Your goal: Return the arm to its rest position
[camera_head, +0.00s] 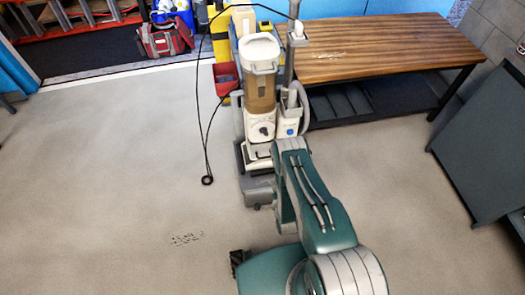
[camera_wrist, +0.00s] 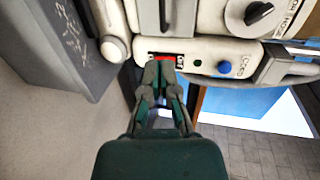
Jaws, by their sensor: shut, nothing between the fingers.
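My gripper (camera_wrist: 161,68) is shut and empty in the wrist view. Its fingertips are in front of a pale machine panel, close to a small red part (camera_wrist: 166,58); whether they touch it I cannot tell. The machine (camera_head: 260,88), pale with a brown middle section, stands upright in the head view, with a dark dial and a blue button (camera_wrist: 224,67) on its front. My green and grey arm (camera_head: 318,208) stretches from the bottom right up toward the machine's base. In the head view I cannot make out my gripper; the arm seems to hide it.
A wooden-topped bench (camera_head: 385,45) stands behind and right of the machine. A dark grey panel (camera_head: 485,150) is at the right. A red bag (camera_head: 165,38) lies at the back left. The left floor is mostly clear.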

